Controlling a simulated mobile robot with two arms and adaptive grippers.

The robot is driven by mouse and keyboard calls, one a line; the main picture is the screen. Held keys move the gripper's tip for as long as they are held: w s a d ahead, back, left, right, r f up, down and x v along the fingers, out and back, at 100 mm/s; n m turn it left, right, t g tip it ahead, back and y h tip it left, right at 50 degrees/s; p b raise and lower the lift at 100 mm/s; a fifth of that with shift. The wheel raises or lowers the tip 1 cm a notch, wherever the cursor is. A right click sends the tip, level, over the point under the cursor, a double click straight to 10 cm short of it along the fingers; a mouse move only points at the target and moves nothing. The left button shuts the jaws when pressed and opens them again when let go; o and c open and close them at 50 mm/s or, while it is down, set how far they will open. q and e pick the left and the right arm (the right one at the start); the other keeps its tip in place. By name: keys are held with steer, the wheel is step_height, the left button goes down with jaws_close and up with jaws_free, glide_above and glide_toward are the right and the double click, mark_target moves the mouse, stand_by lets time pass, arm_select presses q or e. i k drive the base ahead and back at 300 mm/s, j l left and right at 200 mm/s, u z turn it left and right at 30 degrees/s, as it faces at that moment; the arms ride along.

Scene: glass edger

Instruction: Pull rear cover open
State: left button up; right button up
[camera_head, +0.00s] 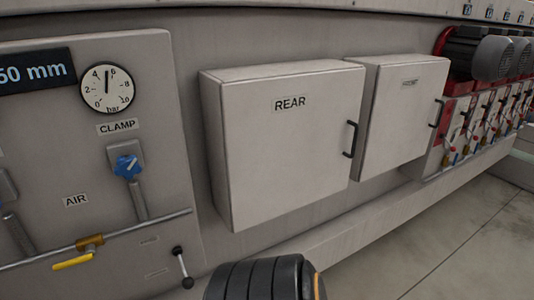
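The rear cover (280,150) is a white box-like door labelled REAR on the machine's side wall. It looks shut. Its black bar handle (350,139) stands upright near its right edge. A black, ribbed rounded part of mine with an orange edge shows at the bottom middle, below the cover and apart from it. No fingertips of either gripper show in the head view.
A second white cover (402,115) with a black handle (438,112) is just right of the rear cover. At the left are a pressure gauge (107,88), a blue CLAMP knob (127,167) and a yellow-handled valve (73,262). Motors (480,55) stand at the far right. Open floor (440,245) lies lower right.

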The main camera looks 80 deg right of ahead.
mark_target(290, 141)
steer(key=z, duration=2.95)
